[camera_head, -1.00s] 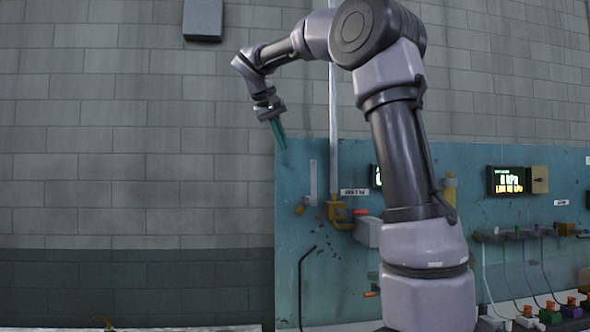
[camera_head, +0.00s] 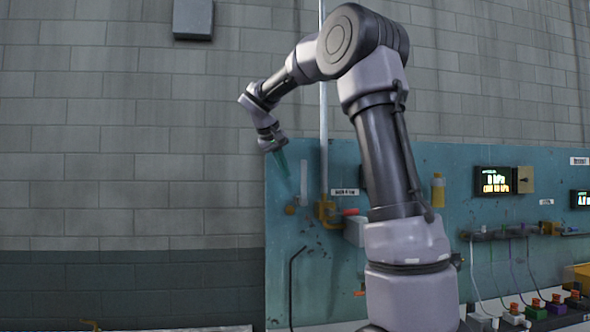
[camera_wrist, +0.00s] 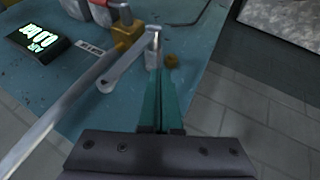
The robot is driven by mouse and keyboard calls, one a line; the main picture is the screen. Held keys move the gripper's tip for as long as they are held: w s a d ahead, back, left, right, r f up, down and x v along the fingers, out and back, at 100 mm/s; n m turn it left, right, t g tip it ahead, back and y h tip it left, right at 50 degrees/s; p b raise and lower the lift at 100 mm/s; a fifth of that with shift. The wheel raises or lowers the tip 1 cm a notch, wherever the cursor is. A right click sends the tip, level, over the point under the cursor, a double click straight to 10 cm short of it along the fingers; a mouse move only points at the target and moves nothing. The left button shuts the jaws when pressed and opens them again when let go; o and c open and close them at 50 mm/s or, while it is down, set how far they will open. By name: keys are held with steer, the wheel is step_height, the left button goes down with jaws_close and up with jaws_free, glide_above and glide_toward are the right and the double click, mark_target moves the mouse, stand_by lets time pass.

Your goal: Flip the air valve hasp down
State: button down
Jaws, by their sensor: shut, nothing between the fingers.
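The air valve hasp is a pale, narrow upright strip (camera_head: 304,180) on the teal panel, left of the vertical pipe. In the wrist view the hasp (camera_wrist: 118,73) shows as a flat bar with a rounded end beside the pipe. A yellow valve body (camera_head: 326,211) with a red handle (camera_head: 350,212) sits to its right. My gripper (camera_head: 286,173) is shut and empty, its teal fingers pointing down just left of the hasp. In the wrist view my fingertips (camera_wrist: 160,72) appear near the hasp's lower end; I cannot tell whether they touch it.
A small yellow knob (camera_head: 290,209) is left of the hasp's lower end. The vertical pipe (camera_head: 323,100) rises just right of it. A bent black rod (camera_head: 292,285) is below. Lit displays (camera_head: 496,181) and several hoses are farther right.

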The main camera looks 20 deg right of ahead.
mark_target(303, 171)
steer(key=shift+s+d+r, duration=0.1)
steer(key=shift+d+r, duration=0.1)
steer(key=shift+d, duration=1.6)
steer(key=shift+d, duration=0.1)
steer(key=shift+s+d+r+m+y, duration=0.15)
steer(key=shift+d+m+y, duration=0.05)
steer(key=shift+d+y, duration=0.3)
steer(key=shift+s+d+r+m+y, duration=0.1)
steer(key=shift+d+m+y, duration=0.1)
steer(key=shift+d+y, duration=0.3)
steer(key=s+d+f+m+t+y, duration=0.2)
steer(key=d+f+m+t+y, duration=0.2)
steer(key=d+f+y, duration=0.5)
steer(key=shift+s+d+t+y, duration=0.25)
steer(key=shift+d+y, duration=1.2)
steer(key=shift+y, duration=1.25)
steer(key=shift+f, duration=0.1)
